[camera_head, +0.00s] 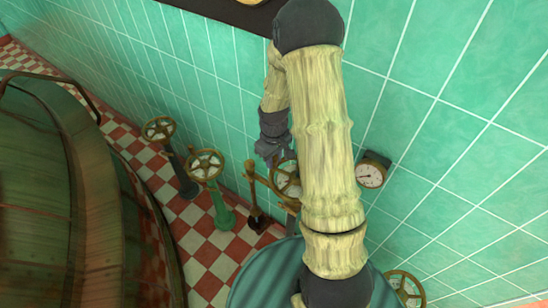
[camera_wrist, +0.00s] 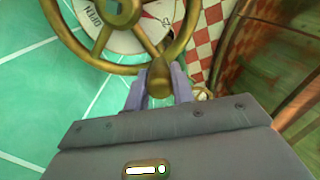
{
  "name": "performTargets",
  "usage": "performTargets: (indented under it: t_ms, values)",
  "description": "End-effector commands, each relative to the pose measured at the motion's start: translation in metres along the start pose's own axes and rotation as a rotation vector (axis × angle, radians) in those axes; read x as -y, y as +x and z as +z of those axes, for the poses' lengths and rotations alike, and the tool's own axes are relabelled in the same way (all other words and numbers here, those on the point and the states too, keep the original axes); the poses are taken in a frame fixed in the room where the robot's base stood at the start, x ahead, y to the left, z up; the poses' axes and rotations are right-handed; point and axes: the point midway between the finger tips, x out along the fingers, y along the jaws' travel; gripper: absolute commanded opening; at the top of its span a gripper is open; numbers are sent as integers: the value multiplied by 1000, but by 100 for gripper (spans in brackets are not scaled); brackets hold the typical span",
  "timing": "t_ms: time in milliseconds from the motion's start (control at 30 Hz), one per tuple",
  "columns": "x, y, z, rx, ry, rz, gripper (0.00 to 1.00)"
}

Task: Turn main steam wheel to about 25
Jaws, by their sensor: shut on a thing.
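A brass spoked wheel (camera_wrist: 92,55) fills the upper part of the wrist view. No name label is readable.
Two more wheels on posts stand to the left, one far (camera_head: 158,129) and one on a green post (camera_head: 206,166). A round gauge (camera_head: 371,171) is on the tiled wall. Another wheel (camera_head: 404,288) is at lower right. A large copper kettle (camera_head: 80,200) fills the left.

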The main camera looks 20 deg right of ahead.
Motion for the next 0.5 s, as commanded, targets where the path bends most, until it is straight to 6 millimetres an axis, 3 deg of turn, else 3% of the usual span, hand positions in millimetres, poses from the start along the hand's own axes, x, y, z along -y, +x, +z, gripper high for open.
performTargets:
  t_ms: [67,100,200,500]
  values:
    - [1,-1,-1,-2,0,-1,0]
    - [1,-1,-1,-2,1,-1,30]
    - [1,0,-1,-1,1,-1,46]
    - [0,-1,0,-1,2,0,46]
